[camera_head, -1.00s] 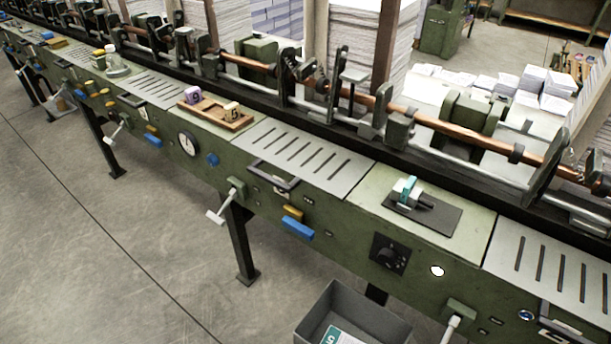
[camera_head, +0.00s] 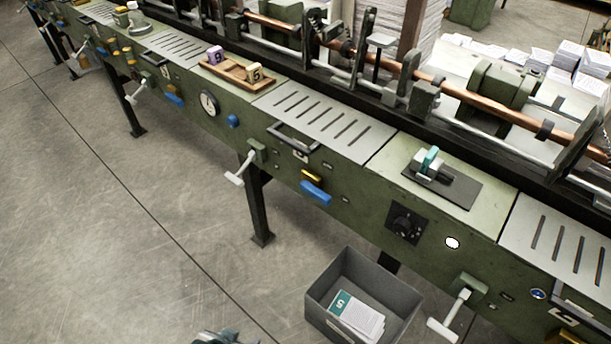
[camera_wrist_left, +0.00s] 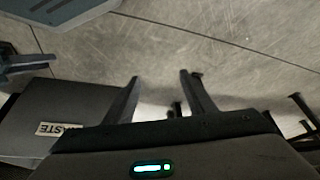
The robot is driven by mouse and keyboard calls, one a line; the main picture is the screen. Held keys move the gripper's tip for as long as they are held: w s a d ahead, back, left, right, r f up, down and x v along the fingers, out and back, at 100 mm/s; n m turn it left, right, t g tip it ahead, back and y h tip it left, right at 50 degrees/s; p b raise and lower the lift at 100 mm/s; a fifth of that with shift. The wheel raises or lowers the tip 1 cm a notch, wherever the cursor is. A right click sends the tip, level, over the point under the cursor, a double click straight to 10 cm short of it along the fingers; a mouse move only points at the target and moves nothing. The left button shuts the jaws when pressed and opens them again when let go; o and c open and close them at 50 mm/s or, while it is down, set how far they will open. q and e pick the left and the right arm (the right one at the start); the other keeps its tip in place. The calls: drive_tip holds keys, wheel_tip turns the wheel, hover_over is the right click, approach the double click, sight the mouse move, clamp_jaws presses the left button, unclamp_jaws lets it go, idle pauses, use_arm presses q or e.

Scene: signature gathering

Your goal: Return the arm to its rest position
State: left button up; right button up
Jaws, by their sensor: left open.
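My left gripper shows in the left wrist view (camera_wrist_left: 160,80), its two dark fingers spread apart with nothing between them. Bare concrete floor lies beyond the fingertips. A dark bin with a label reading "WASTE" (camera_wrist_left: 60,120) is to the left of the fingers in that view.
A long green machine (camera_head: 372,212) runs diagonally across the head view, with levers and knobs on its front. A grey bin (camera_head: 397,292) holding papers marked "5" (camera_head: 356,316) stands on the floor before it. A wooden tray (camera_head: 236,71) with two numbered blocks sits on the machine. Floor at left is clear.

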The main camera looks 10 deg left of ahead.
use_arm(q)
drive_tip(key=s+d+f+t, duration=0.1)
drive_tip(key=f, duration=0.9)
drive_tip(key=s+d+f+t+h, duration=0.1)
drive_tip(key=d+f, duration=0.1)
drive_tip(key=f, duration=0.8)
drive_tip(key=shift+s+d+f, duration=0.15)
drive_tip(key=shift+d+f, duration=0.05)
drive_tip(key=shift+d, duration=0.05)
